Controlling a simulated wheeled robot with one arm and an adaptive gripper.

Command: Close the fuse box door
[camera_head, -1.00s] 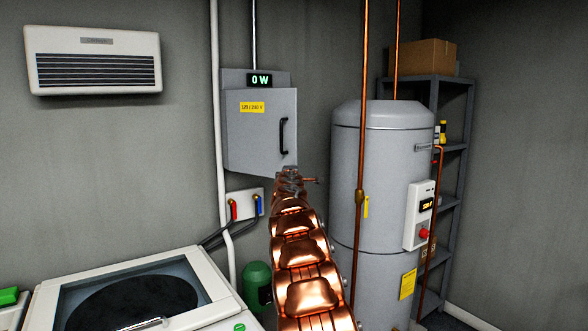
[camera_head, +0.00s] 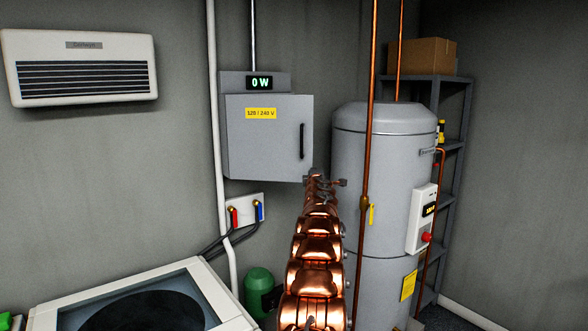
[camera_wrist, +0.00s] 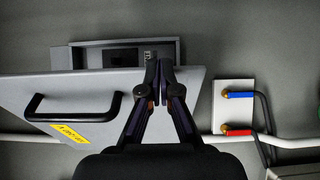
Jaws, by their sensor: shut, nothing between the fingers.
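The fuse box (camera_head: 233,82) is a grey wall cabinet with a "0 W" display on top. Its grey door (camera_head: 265,140) stands ajar, its right edge reaching past the box's right side; it has a yellow label and a black handle (camera_head: 302,141) near that edge. In the wrist view the open box (camera_wrist: 77,57) shows behind the door (camera_wrist: 110,88), with a gap between them. My gripper (camera_wrist: 159,66) is shut and empty beside the door's edge, its tips overlapping the box in the picture. In the head view my gripper (camera_head: 327,181) is at the door's lower right corner. I cannot tell whether they touch.
A water heater (camera_head: 372,165) and a copper pipe (camera_head: 367,110) stand close on the right. A valve plate (camera_head: 247,208) is below the box, and a white pipe (camera_head: 213,100) runs along its left. A white-framed machine (camera_head: 190,285) and a green cylinder (camera_head: 258,282) are lower down.

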